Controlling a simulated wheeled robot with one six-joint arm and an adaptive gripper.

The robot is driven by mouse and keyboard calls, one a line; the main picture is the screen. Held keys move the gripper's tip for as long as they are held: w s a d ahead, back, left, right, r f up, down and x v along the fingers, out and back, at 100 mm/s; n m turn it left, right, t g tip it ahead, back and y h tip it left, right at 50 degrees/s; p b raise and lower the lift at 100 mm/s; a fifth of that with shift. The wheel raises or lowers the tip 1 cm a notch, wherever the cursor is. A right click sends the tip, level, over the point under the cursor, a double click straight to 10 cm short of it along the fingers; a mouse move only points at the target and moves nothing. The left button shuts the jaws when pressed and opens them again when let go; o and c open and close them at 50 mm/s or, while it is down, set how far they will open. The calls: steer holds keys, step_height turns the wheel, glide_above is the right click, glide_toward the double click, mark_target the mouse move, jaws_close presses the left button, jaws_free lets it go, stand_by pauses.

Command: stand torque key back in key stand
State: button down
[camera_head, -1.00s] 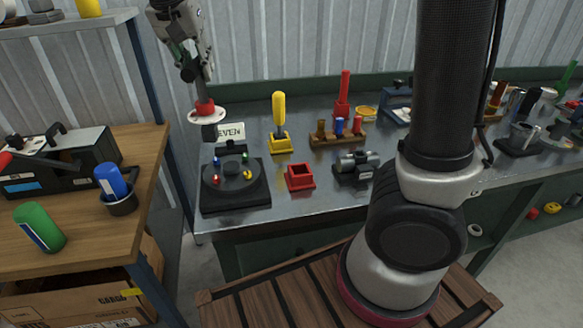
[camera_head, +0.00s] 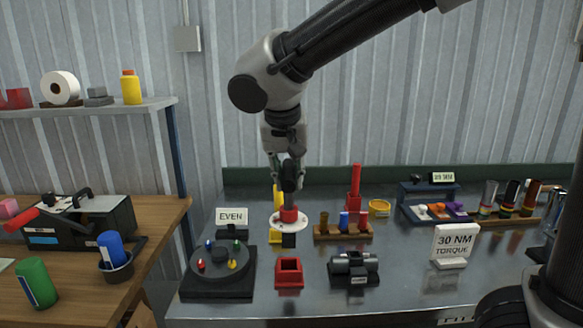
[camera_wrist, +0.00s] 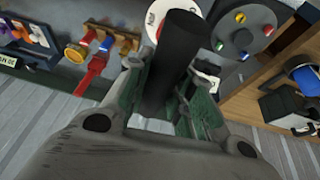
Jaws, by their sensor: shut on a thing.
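The torque key has a black handle (camera_head: 291,178), a red collar (camera_head: 288,214), a white disc (camera_head: 277,222) and a black square lower end (camera_head: 289,240). My gripper (camera_head: 288,182) is shut on the handle and holds the key upright above the bench. In the wrist view the black handle (camera_wrist: 176,50) lies between the fingers of my gripper (camera_wrist: 165,95), with part of the white disc (camera_wrist: 155,18) beyond. The red key stand (camera_head: 289,279), a square socket with an open, empty top, sits on the bench below the key in the head view, apart from it.
A yellow key in a yellow stand (camera_head: 275,238) is partly hidden behind the held key. A round dial plate (camera_head: 220,262) with colored knobs is left of the red stand, a dark clamp block (camera_head: 353,268) right. A wooden rack (camera_head: 343,232) stands behind. A "30 NM" sign (camera_head: 454,245) stands right.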

mark_target(288, 208)
steer(key=shift+d, duration=0.1)
stand_by(0.3)
steer(key=shift+f, duration=4.55)
steer(key=c, duration=1.1)
jaws_free()
steer(key=shift+c, duration=0.2)
